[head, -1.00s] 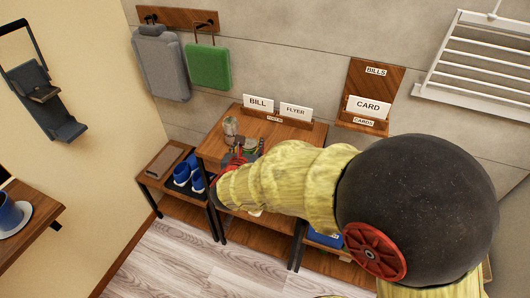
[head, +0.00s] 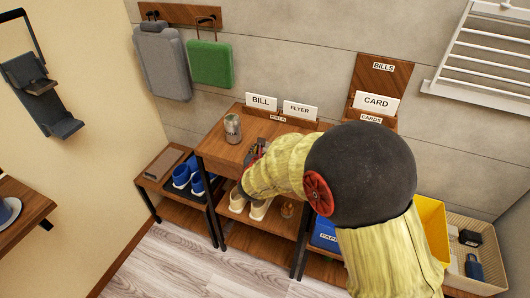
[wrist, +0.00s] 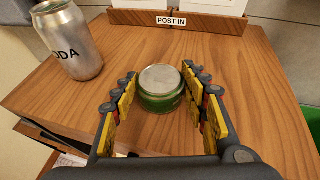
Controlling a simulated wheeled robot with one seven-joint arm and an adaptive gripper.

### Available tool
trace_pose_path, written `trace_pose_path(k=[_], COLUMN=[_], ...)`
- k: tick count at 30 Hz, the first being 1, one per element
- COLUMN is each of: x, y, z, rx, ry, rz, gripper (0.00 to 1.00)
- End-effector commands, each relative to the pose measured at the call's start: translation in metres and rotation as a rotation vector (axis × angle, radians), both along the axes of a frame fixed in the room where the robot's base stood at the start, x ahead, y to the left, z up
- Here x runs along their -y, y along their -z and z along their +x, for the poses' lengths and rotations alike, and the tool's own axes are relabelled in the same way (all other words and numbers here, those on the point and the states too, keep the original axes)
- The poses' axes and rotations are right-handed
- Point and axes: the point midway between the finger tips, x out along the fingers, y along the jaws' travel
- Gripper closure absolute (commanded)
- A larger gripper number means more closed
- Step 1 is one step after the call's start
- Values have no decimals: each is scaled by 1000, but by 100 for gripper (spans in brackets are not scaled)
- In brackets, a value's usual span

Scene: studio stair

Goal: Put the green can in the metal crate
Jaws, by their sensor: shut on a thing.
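The green can (wrist: 160,88) is short and has a pale metal lid; it stands upright on the wooden cabinet top in the wrist view. My gripper (wrist: 160,80) is shut on it, with a finger on each side. In the head view my gripper (head: 256,153) is over the cabinet top and my arm hides most of it; I cannot make out the green can there. A pale, perforated crate (head: 494,262) stands at the lower right in the head view. I cannot tell if it is metal.
A silver soda can (wrist: 70,42) stands to the left of my gripper, also visible in the head view (head: 233,128). A wooden letter holder (wrist: 180,21) is behind. A yellow bin (head: 432,222) stands beside the pale crate, which holds a blue padlock-like item (head: 474,266).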

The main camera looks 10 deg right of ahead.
Motion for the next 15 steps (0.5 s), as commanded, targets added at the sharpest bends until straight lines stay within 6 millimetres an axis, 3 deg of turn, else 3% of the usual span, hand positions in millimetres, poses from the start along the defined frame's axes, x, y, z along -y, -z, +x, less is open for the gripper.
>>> trace_pose_path(k=[12,13,15], x=[0,0,0], y=[5,4,3], z=[1,1,1], rx=[3,3,3], ry=[1,1,1], rz=[1,1,1], gripper=[72,54,50])
